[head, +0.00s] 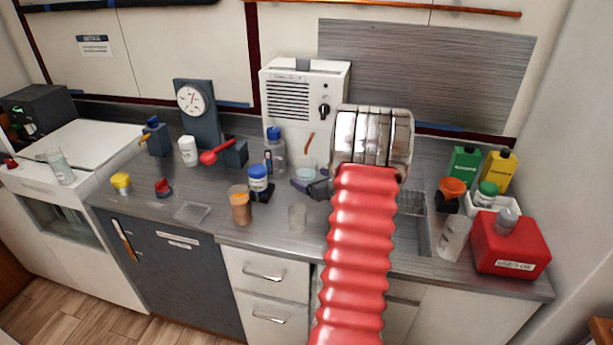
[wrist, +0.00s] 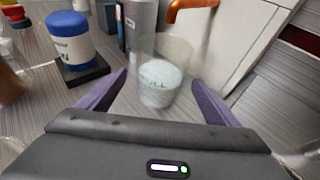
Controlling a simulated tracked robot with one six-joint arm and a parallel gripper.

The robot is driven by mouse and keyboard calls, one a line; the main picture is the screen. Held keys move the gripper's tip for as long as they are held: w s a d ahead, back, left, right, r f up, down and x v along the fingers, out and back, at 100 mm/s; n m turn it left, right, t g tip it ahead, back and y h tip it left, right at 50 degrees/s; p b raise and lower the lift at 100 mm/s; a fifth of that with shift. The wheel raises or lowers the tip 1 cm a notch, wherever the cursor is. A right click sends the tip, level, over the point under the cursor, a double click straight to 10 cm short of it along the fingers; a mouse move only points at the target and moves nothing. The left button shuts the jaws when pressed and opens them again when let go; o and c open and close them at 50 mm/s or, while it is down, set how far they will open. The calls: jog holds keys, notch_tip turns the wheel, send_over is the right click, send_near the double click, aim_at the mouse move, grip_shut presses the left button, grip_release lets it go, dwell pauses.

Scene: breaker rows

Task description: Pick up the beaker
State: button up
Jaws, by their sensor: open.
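A clear beaker (wrist: 160,76) with pale, whitish contents stands upright on the counter in the wrist view. In the head view the beaker (head: 306,173) is small, left of my red arm sleeve and partly hidden by my gripper. My gripper (head: 305,187) is low over the counter with its purple fingers apart. In the wrist view the fingers lie to the left and right of the beaker's near side, with a visible gap on each side. Whether the beaker is fully between the fingertips, I cannot tell.
A blue-capped white jar (wrist: 72,40) on a dark pad stands left of the beaker. A copper-coloured curved piece (wrist: 190,6) is above and behind it. A clear cup (head: 298,217) and an orange-brown jar (head: 240,205) stand nearer the counter's front. A white boxy appliance (head: 300,100) stands behind.

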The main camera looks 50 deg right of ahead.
jog(key=x, duration=0.4)
jog(key=shift+f, duration=0.1)
dwell(0.4)
jog(key=c, duration=1.3)
jog(key=shift+s+r, duration=0.1)
jog(key=shift+r, duration=0.55)
jog(key=shift+s+a, duration=0.5)
jog(key=shift+s, duration=0.7)
jog(key=shift+s+a, duration=0.45)
jog(key=shift+s, duration=0.75)
jog(key=shift+s+a, duration=0.5)
jog(key=shift+s, duration=0.7)
jog(key=shift+r, duration=6.9)
